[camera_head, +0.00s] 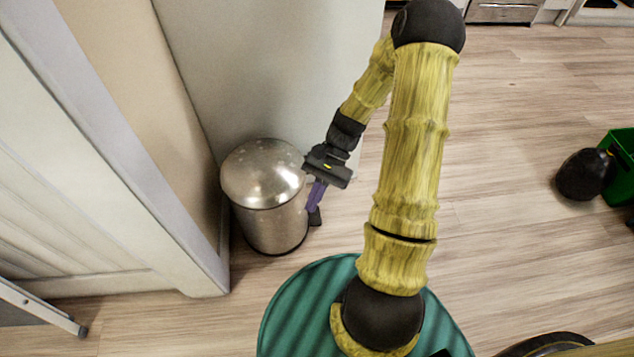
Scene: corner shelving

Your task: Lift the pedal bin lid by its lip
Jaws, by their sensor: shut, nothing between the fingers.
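The pedal bin (272,226) is a brushed metal cylinder standing on the floor in the corner, left of the middle in the head view. Its domed metal lid (258,172) looks closed. My gripper (314,207) points down beside the bin's right side, just below the level of the lid's rim. Its purple fingers are shut with nothing between them. They overlap the bin's edge in the picture, and I cannot tell whether they touch it. The lip of the lid near my gripper is not clearly visible.
A pale wall panel (270,70) stands right behind the bin, and a white panelled unit (70,180) is close on its left. A green crate (622,160) and a black rounded object (584,175) are at the far right. The wooden floor (510,230) between is clear.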

